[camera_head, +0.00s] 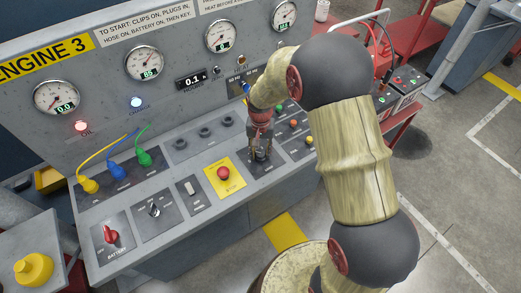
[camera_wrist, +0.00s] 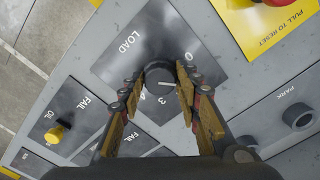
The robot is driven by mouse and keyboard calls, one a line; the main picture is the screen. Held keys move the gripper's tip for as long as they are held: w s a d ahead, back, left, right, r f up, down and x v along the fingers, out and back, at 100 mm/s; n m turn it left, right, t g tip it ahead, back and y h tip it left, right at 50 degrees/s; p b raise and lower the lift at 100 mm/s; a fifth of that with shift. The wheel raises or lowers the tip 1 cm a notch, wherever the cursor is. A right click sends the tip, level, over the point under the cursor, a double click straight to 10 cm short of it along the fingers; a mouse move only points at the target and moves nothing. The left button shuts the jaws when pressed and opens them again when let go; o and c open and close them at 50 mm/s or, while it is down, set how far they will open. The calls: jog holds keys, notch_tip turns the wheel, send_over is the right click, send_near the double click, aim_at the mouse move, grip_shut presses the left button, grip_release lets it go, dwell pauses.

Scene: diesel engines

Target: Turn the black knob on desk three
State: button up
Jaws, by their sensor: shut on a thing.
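The black knob (camera_wrist: 160,75) sits on a dark plate (camera_wrist: 118,62) marked LOAD with a number scale. A pale pointer line shows on its top face, toward the right in the wrist view. My gripper (camera_wrist: 160,85) has its two fingers on opposite sides of this knob, shut on it. In the head view my gripper (camera_head: 261,143) points down onto the knob (camera_head: 262,155) on the sloping desk of ENGINE 3 (camera_head: 62,54). The fingers partly hide the knob and some scale numbers.
A red button on a yellow plate (camera_head: 212,184) is close left of my gripper. A second black knob (camera_head: 153,209) and a red battery switch (camera_head: 111,235) are further left. Small coloured buttons (camera_head: 293,123) are on the right. Yellow, blue and green plugs (camera_head: 117,171) have cables.

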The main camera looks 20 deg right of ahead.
aim_at(260, 153)
jog(key=n+p, duration=0.1)
jog(key=n, duration=0.3)
jog(key=shift+n, duration=0.3)
jog(key=shift+n+p, duration=0.4)
jog(key=shift+n, duration=1.5)
jog(key=o, duration=1.2)
jog(key=shift+c, duration=0.2)
notch_tip(260, 153, up, 12)
